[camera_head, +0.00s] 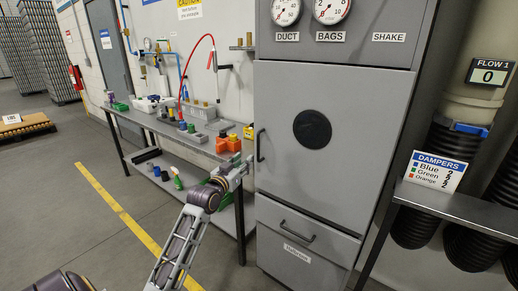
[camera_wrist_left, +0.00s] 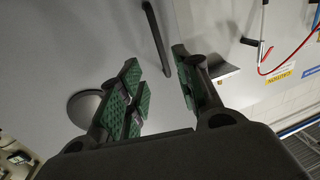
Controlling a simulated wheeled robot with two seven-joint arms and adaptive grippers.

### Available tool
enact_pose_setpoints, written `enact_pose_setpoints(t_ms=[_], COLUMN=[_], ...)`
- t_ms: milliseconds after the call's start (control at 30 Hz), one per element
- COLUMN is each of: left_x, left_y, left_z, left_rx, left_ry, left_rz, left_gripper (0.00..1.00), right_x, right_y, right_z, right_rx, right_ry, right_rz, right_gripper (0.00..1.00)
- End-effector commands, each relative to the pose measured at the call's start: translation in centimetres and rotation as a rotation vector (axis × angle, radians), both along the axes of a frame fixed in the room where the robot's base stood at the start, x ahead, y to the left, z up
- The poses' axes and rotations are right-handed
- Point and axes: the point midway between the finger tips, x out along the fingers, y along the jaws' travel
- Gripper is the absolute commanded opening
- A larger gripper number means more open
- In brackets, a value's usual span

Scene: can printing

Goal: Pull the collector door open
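The collector door (camera_head: 350,130) is a grey panel on the tall cabinet and looks shut, with a black round disc (camera_head: 312,129) at its middle. Its dark vertical bar handle (camera_head: 260,146) is on the door's left edge. My left gripper (camera_head: 243,165) is just left of the handle. In the left wrist view the left gripper (camera_wrist_left: 160,75) has its green-padded fingers apart, and the handle (camera_wrist_left: 156,38) shows in the gap between them, near the fingertips. I cannot tell whether any finger touches it. My right gripper is out of view.
A workbench (camera_head: 190,140) with bottles, boxes and tools stands left of the cabinet, close behind my left arm. A drawer (camera_head: 300,233) with its own handle is below the door. A metal shelf (camera_head: 455,208) with a dampers sign is at right.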

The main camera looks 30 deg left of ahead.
Motion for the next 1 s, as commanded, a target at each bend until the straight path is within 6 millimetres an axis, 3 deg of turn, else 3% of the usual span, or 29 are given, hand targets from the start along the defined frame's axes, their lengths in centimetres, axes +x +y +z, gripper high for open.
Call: enact_pose_setpoints(t_ms=[467, 1000], left_x=[0.9, 5.1], left_y=[0.1, 0.6], left_z=[0.0, 0.0], left_rx=[0.0, 0.0], left_ry=[0.0, -0.001], left_rz=[0.0, 0.0], left_gripper=[0.34, 0.34], right_x=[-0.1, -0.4], right_y=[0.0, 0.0], right_z=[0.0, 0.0], right_rx=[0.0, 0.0], right_ry=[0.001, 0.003], right_rz=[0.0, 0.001], right_gripper=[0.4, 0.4])
